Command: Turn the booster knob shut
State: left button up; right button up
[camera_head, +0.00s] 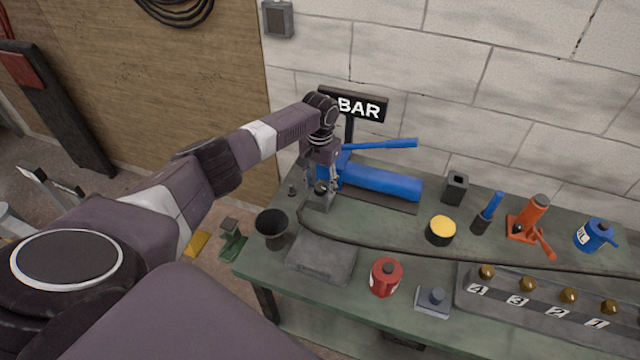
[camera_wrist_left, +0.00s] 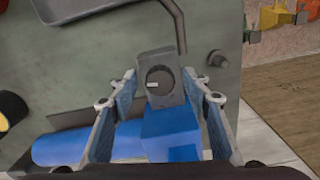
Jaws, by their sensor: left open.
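The blue booster (camera_head: 382,183) lies on the green bench below the BAR sign, with its blue lever (camera_head: 385,145) above it. Its dark round knob (camera_head: 321,188) is on a grey block at the left end. The knob also shows in the left wrist view (camera_wrist_left: 159,80), in front of the blue body (camera_wrist_left: 170,135). My left gripper (camera_head: 321,178) points down over this end. In the left wrist view my left gripper (camera_wrist_left: 159,100) is open, one finger each side of the knob's end, with visible gaps. Contact is not visible. My right gripper is not in view.
A black cup (camera_head: 271,224), a grey pad (camera_head: 321,258) and a red can (camera_head: 386,276) stand in front. A dark hose (camera_head: 350,243) runs across the bench. A yellow-topped tin (camera_head: 441,230), an orange jack (camera_head: 527,222) and a numbered rail (camera_head: 540,308) are to the right.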

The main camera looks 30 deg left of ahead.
pick_arm(q)
jog(key=c, duration=1.2)
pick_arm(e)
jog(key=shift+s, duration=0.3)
pick_arm(q)
jog(key=shift+o, duration=0.2)
jog(key=shift+m, duration=0.4)
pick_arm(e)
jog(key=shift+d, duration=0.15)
pick_arm(q)
jog(key=shift+m, duration=0.7)
jog(key=m, duration=0.6)
jog(key=shift+a, duration=0.1)
jog(key=m+b, duration=0.1)
jog(key=m, duration=0.2)
jog(key=shift+w+m, duration=0.1)
jog(key=shift+m, duration=0.3)
jog(key=shift+w+a+r+m, duration=0.1)
jog(key=shift+m, duration=1.9)
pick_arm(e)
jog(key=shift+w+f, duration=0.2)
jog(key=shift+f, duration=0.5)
